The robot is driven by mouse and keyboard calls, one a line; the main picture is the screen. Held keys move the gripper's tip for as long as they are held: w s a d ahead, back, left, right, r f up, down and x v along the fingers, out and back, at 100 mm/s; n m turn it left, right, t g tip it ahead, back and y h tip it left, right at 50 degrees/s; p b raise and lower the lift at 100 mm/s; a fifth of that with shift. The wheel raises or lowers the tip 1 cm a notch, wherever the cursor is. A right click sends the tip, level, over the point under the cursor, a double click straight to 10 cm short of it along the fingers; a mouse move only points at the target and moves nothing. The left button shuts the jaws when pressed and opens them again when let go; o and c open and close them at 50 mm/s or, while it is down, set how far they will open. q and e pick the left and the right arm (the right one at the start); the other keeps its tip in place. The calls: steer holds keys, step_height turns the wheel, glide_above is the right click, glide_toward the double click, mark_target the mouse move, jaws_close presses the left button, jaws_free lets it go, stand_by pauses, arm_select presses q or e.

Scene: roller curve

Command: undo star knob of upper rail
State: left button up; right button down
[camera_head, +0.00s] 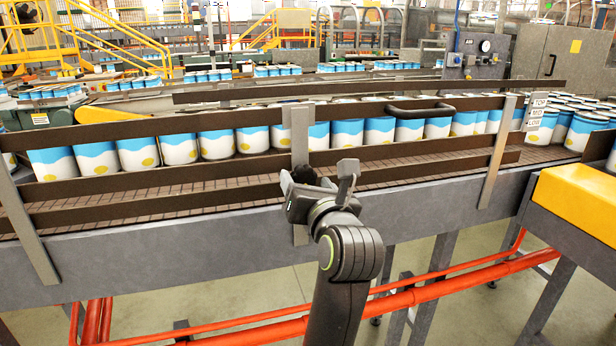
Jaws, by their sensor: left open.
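The upper rail (230,121) is a long brown bar along the near side of the can conveyor, with a black handle (420,111) at its right part. A grey upright post (300,145) crosses it near the middle. A black knob-like thing (303,174) shows low on this post, partly hidden by my left gripper (319,181). My left gripper is open, with its fingers up at the post, one on each side of the black thing. I cannot tell whether they touch it. My right gripper is not in view.
A lower brown rail (130,184) runs below the upper one. White, blue and yellow cans (180,149) stand behind the rails. A sign reading TOP, MID, LOW (537,111) is at the right. A yellow cover (580,200) and red pipes (450,289) are nearer me.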

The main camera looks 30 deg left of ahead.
arm_select(q)
steer(key=shift+s, duration=0.1)
steer(key=shift+c, duration=1)
steer(key=c, duration=0.8)
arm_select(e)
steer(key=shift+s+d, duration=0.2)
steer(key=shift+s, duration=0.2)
